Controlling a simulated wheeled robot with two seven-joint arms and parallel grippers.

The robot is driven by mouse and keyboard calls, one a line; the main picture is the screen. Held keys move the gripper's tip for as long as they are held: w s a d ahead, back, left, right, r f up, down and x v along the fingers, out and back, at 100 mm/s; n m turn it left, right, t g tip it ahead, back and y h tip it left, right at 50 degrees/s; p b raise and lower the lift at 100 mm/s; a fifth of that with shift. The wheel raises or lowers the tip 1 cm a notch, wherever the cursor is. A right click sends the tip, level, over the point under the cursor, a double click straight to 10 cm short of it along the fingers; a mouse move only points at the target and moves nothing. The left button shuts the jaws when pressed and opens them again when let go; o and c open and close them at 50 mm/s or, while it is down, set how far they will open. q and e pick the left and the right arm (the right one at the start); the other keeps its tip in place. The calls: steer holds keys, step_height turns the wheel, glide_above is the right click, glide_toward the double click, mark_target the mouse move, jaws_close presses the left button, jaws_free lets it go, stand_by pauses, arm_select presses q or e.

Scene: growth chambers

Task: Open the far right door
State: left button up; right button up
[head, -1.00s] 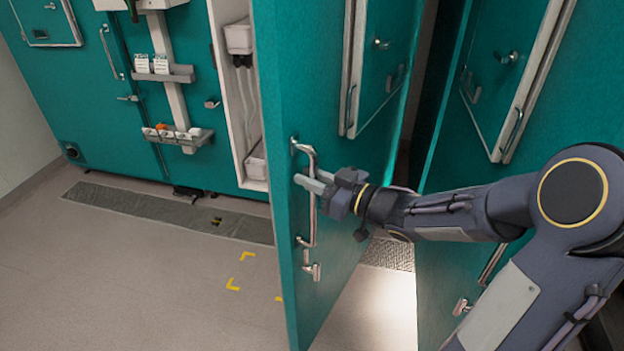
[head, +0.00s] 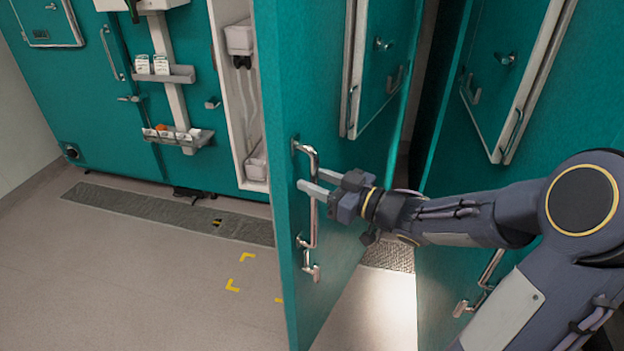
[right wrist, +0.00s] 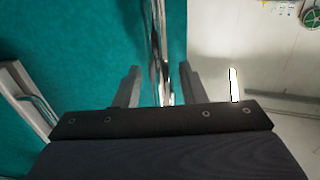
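A teal door (head: 330,80) stands swung out from the chamber, with a vertical metal bar handle (head: 313,230) near its free edge. A second teal door (head: 465,185) stands ajar to its right, with a gap between them. My right gripper (head: 309,179) is at the bar handle of the first door. Its fingers are apart, one on each side of the bar. In the right wrist view the handle (right wrist: 157,35) runs between the open fingers (right wrist: 160,67), with space beside each. My left gripper is not in view.
Teal chamber fronts with small shelves (head: 175,138) line the back left. An open white compartment (head: 240,110) shows behind the door. The floor (head: 130,270) at the left is clear, with yellow corner marks and a grey grate (head: 160,208).

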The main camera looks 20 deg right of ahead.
steer(key=v, duration=0.6)
steer(key=shift+s+b, duration=0.25)
steer(key=shift+b, duration=0.15)
steer(key=shift+d, duration=0.1)
